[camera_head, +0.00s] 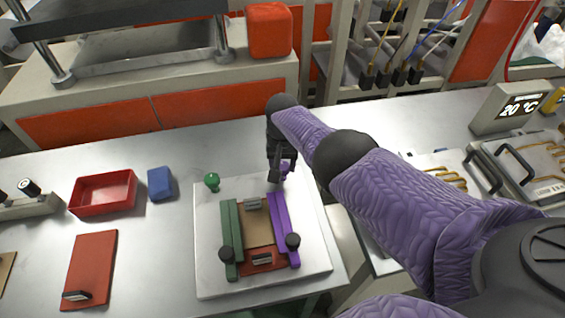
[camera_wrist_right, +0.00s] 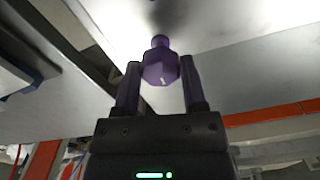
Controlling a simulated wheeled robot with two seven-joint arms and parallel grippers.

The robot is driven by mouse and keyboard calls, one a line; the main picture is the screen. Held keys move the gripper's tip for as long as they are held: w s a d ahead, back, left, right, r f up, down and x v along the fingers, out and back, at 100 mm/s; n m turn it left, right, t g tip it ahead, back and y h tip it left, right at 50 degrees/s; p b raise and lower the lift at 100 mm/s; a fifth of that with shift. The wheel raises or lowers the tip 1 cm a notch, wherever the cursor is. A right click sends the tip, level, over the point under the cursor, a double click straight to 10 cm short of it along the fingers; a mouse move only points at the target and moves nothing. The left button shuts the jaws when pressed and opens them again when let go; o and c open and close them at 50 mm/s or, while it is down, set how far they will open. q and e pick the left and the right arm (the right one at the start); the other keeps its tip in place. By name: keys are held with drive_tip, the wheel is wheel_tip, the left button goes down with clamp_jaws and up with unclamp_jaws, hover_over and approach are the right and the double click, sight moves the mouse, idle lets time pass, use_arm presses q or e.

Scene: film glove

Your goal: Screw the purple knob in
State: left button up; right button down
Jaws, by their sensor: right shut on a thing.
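The purple knob (camera_head: 284,168) is at the back of the white plate (camera_head: 316,250), largely hidden by my right gripper (camera_head: 281,175). In the right wrist view, the gripper (camera_wrist_right: 159,82) is shut on the knob (camera_wrist_right: 160,66), with a finger on each side. The knob's narrower end points away from the gripper, toward a pale surface. I cannot tell whether it touches or sits in a hole. A purple bar (camera_head: 280,222) lies on the plate just in front of the knob. My left gripper is not in view.
A green bar (camera_head: 228,230) and a green knob (camera_head: 212,181) are on the plate's left. A blue block (camera_head: 160,183), a red tray (camera_head: 104,207) and a red plate (camera_head: 92,265) are further left. Metal moulds with handles (camera_head: 515,165) stand at right.

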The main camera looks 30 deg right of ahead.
sight(283, 166)
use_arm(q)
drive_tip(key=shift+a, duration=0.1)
use_arm(e)
drive_tip(key=shift+w+r, duration=0.15)
drive_tip(key=c, duration=0.6)
unclamp_jaws()
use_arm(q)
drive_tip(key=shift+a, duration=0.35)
use_arm(e)
drive_tip(key=o, duration=0.5)
drive_tip(key=shift+c, duration=0.2)
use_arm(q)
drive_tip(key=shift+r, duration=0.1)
use_arm(e)
wheel_tip(283, 166, up, 9)
drive_tip(key=p, duration=0.7)
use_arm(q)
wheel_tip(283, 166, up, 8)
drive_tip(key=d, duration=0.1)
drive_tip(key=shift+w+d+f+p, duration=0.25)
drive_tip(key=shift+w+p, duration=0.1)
use_arm(e)
drive_tip(key=shift+r, duration=0.4)
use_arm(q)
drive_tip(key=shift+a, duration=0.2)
